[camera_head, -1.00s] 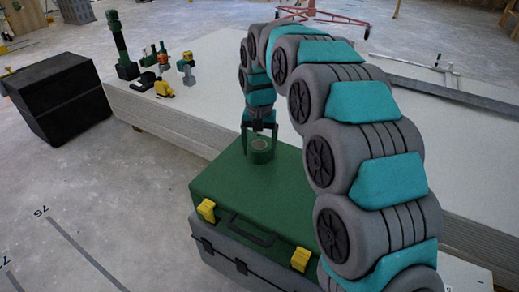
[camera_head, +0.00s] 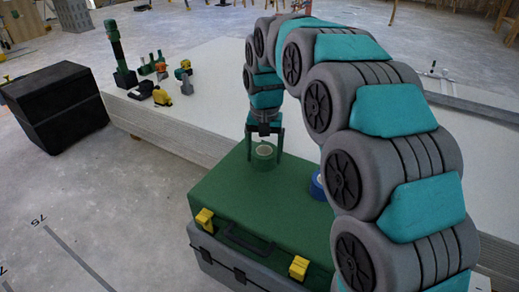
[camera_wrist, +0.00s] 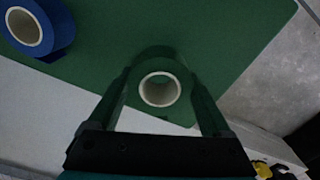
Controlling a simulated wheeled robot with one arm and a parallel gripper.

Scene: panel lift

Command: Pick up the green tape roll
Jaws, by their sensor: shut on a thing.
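The green tape roll (camera_head: 264,155) is at the back part of the green lid of a toolbox (camera_head: 245,205). In the wrist view the roll (camera_wrist: 160,70) sits between the two fingers, its pale core ring facing the camera. My gripper (camera_head: 264,152) points down, with one finger on each side of the roll, shut on it. In the wrist view my gripper (camera_wrist: 163,88) holds it around its outer sides. I cannot clearly tell whether the roll still touches the lid.
A blue tape roll (camera_wrist: 28,30) stands on the lid, partly hidden by my arm in the head view (camera_head: 318,185). A stack of pale panels (camera_head: 205,100) lies behind, with several tools at its left end. A black box (camera_head: 58,105) stands at the far left.

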